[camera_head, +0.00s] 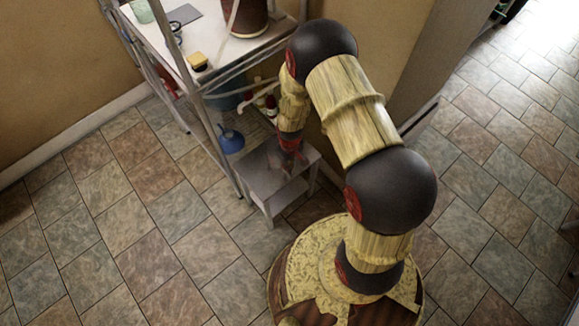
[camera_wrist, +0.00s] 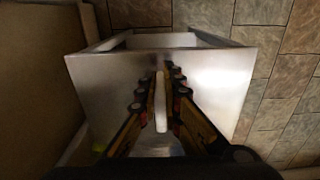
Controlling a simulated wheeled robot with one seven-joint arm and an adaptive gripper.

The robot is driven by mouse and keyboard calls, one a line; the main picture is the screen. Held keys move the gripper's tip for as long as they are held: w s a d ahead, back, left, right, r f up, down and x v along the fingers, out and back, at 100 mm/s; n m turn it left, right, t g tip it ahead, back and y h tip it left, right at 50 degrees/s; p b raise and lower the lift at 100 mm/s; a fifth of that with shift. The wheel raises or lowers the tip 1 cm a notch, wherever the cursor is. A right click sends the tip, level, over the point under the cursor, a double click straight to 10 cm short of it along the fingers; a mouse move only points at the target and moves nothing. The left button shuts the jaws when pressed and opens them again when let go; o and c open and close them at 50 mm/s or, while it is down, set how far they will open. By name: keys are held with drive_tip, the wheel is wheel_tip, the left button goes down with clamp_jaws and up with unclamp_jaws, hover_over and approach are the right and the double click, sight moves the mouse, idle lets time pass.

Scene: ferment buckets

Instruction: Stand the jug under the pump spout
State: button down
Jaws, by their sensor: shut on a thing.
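My gripper (camera_head: 287,158) reaches down over a low grey metal stand in the head view. In the wrist view its two fingers (camera_wrist: 160,88) are closed on a narrow, pale upright piece (camera_wrist: 161,108), which looks like the jug's handle. A greyish, see-through part shows below it at the bottom edge. Most of the held thing is hidden by my fingers and wrist, and I cannot tell whether it touches the stand. A pale tube (camera_head: 233,14) runs beside the brown bucket on the table above. I cannot make out the pump spout for certain.
The grey stand (camera_wrist: 218,75) has a flat top with open space beneath. A metal-framed table (camera_head: 205,52) stands behind it, with a brown bucket (camera_head: 249,20) and a yellow-black sponge (camera_head: 197,61). A blue funnel-like thing (camera_head: 231,141) hangs near its leg. The tiled floor at left is clear.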

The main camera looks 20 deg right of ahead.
drive_tip(key=shift+f, duration=0.1)
drive_tip(key=c, duration=2)
unclamp_jaws()
drive_tip(key=shift+o, duration=0.2)
